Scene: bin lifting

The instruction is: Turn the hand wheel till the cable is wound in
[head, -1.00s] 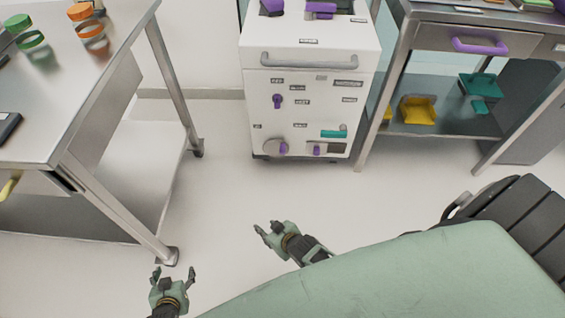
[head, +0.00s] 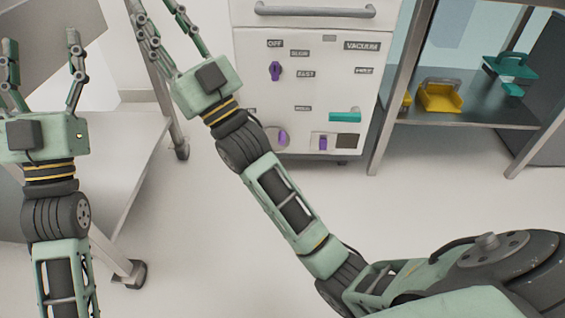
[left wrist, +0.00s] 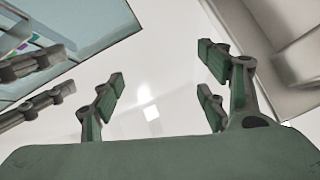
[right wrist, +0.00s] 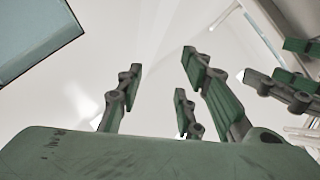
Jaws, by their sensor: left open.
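A white cabinet (head: 310,90) stands ahead with several labels on its front. Low on its left is a round grey wheel with a purple grip (head: 281,138), partly hidden by my right arm; it looks like the hand wheel. I cannot make out a cable. My right gripper (head: 155,16) is raised left of the cabinet, fingers spread and empty, apart from the wheel. My left gripper (head: 42,50) is at the far left, open and empty, over the steel table. Both wrist views show spread fingers with nothing between them.
The cabinet front also has a purple knob (head: 275,71), a teal handle (head: 345,117), a small purple switch (head: 323,142) and a grey bar handle (head: 315,11). A steel table leg (head: 120,258) stands at left. The floor before the cabinet is clear.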

